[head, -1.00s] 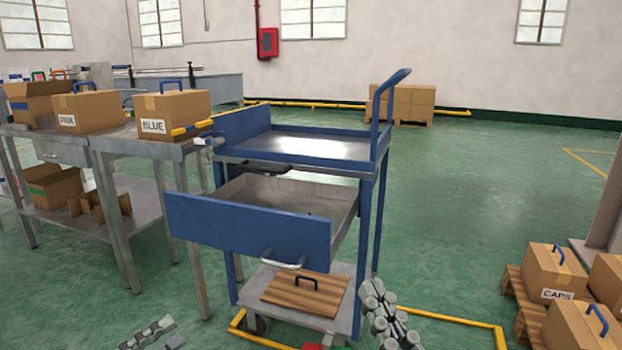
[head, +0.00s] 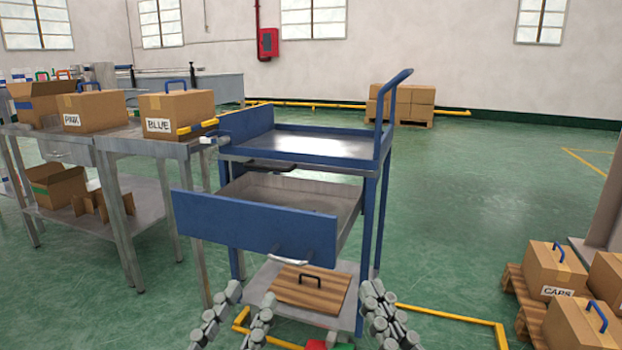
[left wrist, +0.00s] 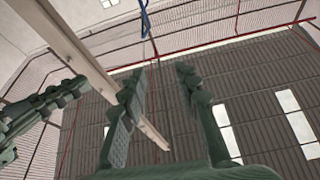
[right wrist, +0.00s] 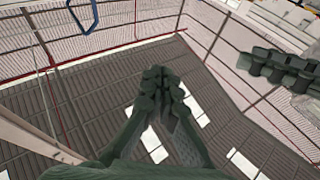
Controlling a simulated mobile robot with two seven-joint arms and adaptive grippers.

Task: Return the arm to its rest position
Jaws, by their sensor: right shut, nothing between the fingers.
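My left gripper (head: 248,300) is at the bottom of the head view, in front of the trolley's lower part. Its fingers point up and stand apart, with nothing between them. The left wrist view shows the same gap between its fingers (left wrist: 158,85). My right gripper (head: 378,300) is to its right, near the trolley's right front leg, also pointing up. In the right wrist view its fingertips (right wrist: 160,90) meet, with nothing between them. Both wrist views look up toward walls and roof.
A blue trolley (head: 375,230) stands ahead with its drawer (head: 255,228) pulled out toward me. A wooden board with a handle (head: 328,292) lies on its lower shelf. Tables with PINK (head: 93,110) and BLUE (head: 175,104) boxes are left; a CAPS box (head: 555,268) is right.

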